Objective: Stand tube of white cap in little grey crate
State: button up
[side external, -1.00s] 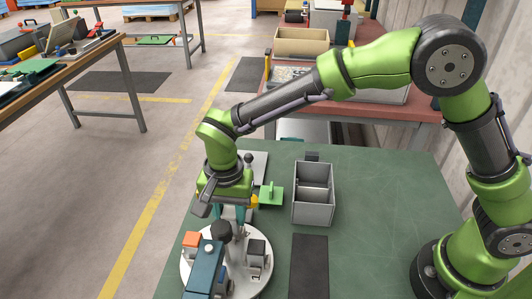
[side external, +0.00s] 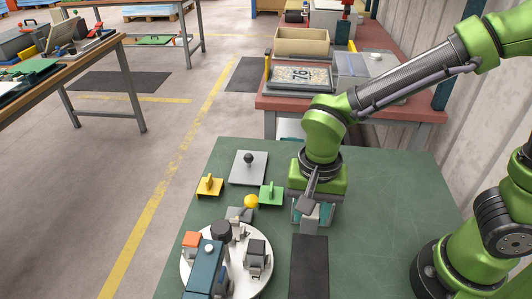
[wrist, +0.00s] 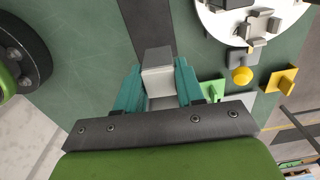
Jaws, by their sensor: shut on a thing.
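My gripper (side external: 313,214) is shut on a blocky grey piece with a pale face, which I take as the tube (wrist: 159,76). In the wrist view it sits between the teal fingers, pale part nearer the camera and darker grey beyond. I cannot make out its cap clearly. In the side view my gripper is over the spot of the little grey crate, whose two compartments are now hidden behind my gripper. I cannot tell whether the held piece is above the crate or inside it.
A dark mat (side external: 309,265) lies in front of my gripper. A round white plate with fixtures (side external: 262,285) is at the left. A green block (side external: 271,194), a yellow ball (side external: 251,202), a yellow block (side external: 209,186) and a knobbed grey plate (side external: 240,171) stand nearby.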

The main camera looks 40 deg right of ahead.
jog(key=w+d+r, duration=0.4)
jog(key=w+d, duration=0.2)
jog(key=d, duration=0.2)
jog(key=shift+n, duration=0.3)
jog(key=shift+w+f, duration=0.15)
jog(key=shift+f, duration=3.8)
jog(key=shift+f, duration=2.05)
jog(key=o, duration=1.2)
jog(key=shift+c, duration=0.2)
jog(key=shift+r, duration=0.15)
jog(key=shift+o, duration=0.4)
notch_tip(320, 180, up, 9)
